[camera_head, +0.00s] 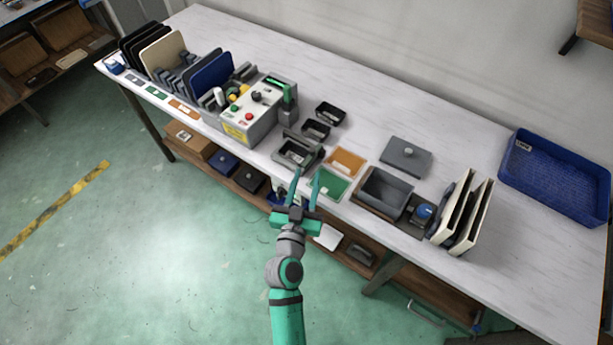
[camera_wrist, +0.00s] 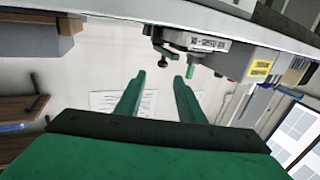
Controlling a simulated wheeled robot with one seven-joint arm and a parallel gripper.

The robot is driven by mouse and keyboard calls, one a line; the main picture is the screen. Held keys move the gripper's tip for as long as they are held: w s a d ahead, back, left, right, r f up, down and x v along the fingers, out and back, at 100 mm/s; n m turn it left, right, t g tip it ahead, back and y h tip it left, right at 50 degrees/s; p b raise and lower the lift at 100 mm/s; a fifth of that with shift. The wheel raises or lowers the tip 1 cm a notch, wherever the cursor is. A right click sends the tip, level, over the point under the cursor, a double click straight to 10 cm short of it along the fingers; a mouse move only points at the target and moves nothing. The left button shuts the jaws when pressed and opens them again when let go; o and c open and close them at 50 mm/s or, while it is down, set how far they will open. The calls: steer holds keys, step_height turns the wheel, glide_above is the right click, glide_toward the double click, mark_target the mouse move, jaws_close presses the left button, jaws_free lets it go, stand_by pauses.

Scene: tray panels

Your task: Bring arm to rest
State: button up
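My gripper (camera_head: 306,184) is teal with two long fingers. In the head view it is in front of the bench's near edge, at about the middle. Its fingers are spread apart with nothing between them. The wrist view also shows the open, empty fingers (camera_wrist: 158,85), with a pale wall behind them. My arm reaches up from the bottom of the head view. The white bench (camera_head: 480,115) lies beyond the gripper. I cannot tell exactly how high the fingertips are relative to the bench top.
A control box (camera_head: 239,128) with buttons stands left of the gripper. Blue and dark panels (camera_head: 211,76) stand further left. A grey bin (camera_head: 384,191), cream panels (camera_head: 472,215) and a blue basket (camera_head: 553,180) are on the right. A lower shelf (camera_head: 205,155) holds boxes. The green floor is open at left.

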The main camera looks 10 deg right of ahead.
stand_by(0.4)
steer(key=s+a+f+n+g+y, duration=0.1)
steer(key=s+a+f+y, duration=0.15)
steer(key=s, duration=0.55)
steer(key=s+a+f+n+y, duration=0.2)
steer(key=s+a+f, duration=0.2)
steer(key=s, duration=0.3)
steer(key=s+r+y, duration=0.1)
steer(key=s+r, duration=0.1)
steer(key=s, duration=0.7)
steer(key=s+r+n, duration=0.1)
steer(key=s+r, duration=0.2)
steer(key=s, duration=0.6)
steer(key=shift+r+g+y, duration=0.25)
steer(key=shift+g+y, duration=0.05)
steer(key=shift+y, duration=0.05)
steer(key=shift+s, duration=0.1)
